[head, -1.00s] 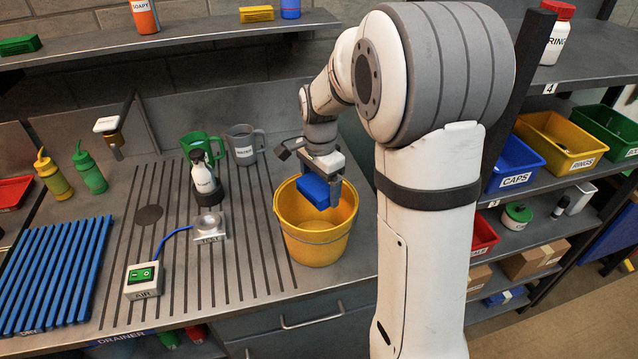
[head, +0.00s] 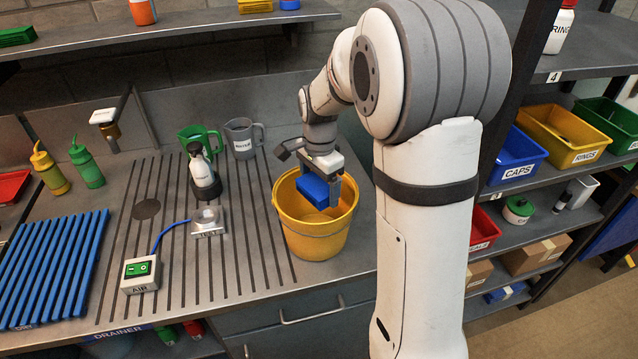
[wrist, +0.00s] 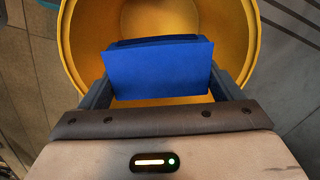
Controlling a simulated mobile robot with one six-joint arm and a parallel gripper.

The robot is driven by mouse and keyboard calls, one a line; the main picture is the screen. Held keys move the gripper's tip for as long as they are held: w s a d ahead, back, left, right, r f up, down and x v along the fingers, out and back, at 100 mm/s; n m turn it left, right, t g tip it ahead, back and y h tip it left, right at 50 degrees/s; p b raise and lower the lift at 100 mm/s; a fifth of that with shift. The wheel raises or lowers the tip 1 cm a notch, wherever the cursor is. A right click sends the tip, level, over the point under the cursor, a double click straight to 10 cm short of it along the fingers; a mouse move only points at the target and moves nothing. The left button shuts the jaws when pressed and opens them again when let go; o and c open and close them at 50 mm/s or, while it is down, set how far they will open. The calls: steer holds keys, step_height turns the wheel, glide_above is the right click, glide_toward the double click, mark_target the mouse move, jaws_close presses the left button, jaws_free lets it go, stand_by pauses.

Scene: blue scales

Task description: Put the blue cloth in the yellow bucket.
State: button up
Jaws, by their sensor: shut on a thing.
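The yellow bucket (head: 318,242) stands upright on the counter beside my arm. The blue cloth (head: 313,189) looks like a folded block and is between the fingers of my gripper (head: 322,192). My gripper is over the bucket's mouth, and the cloth is at about the rim's height in the head view. In the wrist view the cloth (wrist: 158,68) spans the gap between both fingers (wrist: 160,88), with the bucket's inner wall (wrist: 80,35) around it. The bucket's floor is mostly hidden behind the cloth.
A green-switched box (head: 139,274) and a blue ribbed mat (head: 50,268) lie further left. Shelves with bins (head: 516,158) stand right.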

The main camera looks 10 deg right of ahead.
steer(key=o, duration=0.8)
steer(key=shift+c, duration=0.2)
step_height(320, 180, up, 14)
steer(key=p, duration=0.9)
steer(key=shift+p, duration=0.4)
steer(key=s+f+n+t+b, duration=0.2)
steer(key=s+n+b, duration=0.4)
steer(key=s+n, duration=0.7)
steer(key=shift+s+a+t+b, duration=0.2)
steer(key=shift+s+t+b, duration=0.35)
steer(key=shift+s, duration=4.1)
